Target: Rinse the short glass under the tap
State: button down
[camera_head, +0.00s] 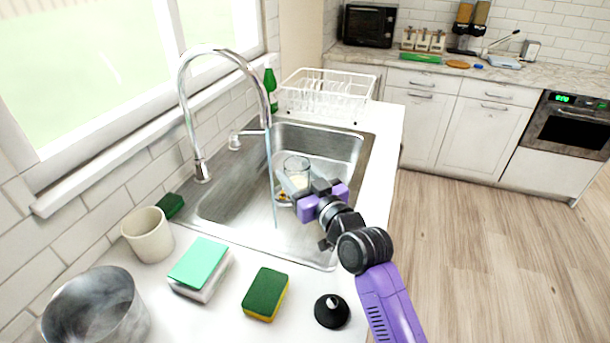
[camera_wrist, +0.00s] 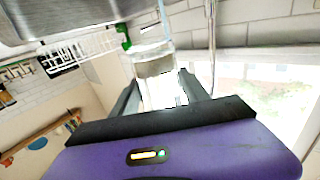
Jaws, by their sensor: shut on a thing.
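The short clear glass (camera_head: 297,166) is held over the sink basin, between the fingers of my gripper (camera_head: 298,184). In the wrist view, the glass (camera_wrist: 154,62) sits between the two fingertips (camera_wrist: 158,82). The wrist picture is turned over, with the sink at its top. The chrome tap (camera_head: 187,108) arches over the sink (camera_head: 228,207), and a thin water stream (camera_head: 272,185) falls from it. I cannot tell whether the glass holds water.
A white dish rack (camera_head: 325,92) and a green bottle (camera_head: 270,88) stand behind the sink. In front are a beige cup (camera_head: 148,236), a metal pot (camera_head: 95,312), a teal-topped sponge (camera_head: 199,265), a green-yellow sponge (camera_head: 265,295) and a black stopper-like object (camera_head: 332,311).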

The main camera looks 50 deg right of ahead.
jog(key=w+f, duration=0.1)
jog(key=w, duration=0.7)
jog(key=shift+d+f, duration=0.15)
jog(key=shift+f, duration=0.1)
dwell(0.4)
jog(key=shift+d, duration=0.15)
jog(key=shift+d+b, duration=0.4)
jog(key=shift+d, duration=0.05)
jog(key=shift+a+p, duration=0.25)
jog(key=shift+p, duration=0.05)
jog(key=shift+a, duration=0.35)
jog(key=shift+d, duration=0.1)
dwell(0.4)
